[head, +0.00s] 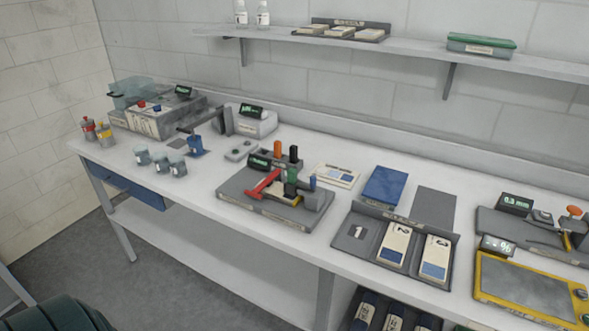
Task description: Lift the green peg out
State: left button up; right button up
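A grey fixture (232,188) stands on the middle of the bench, with a red lever (264,184) lying slanted across it. A small upright green piece (291,176) is in the fixture, just right of the red lever; it looks like the green peg, but how deep it sits cannot be told. An orange-topped post (278,148) and a black-topped post (293,153) stand behind it. Neither of my grippers is in view.
A sloped rack (352,248) with numbered slots and two cards stands to the right, then a yellow-framed scale (525,289). Several small cups (160,158) stand to the left. A shelf (400,49) runs along the wall above. The bench front (215,207) near the fixture is clear.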

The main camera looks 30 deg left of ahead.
aim_at(292, 174)
jog(key=u, duration=1.05)
jog(key=j, duration=0.1)
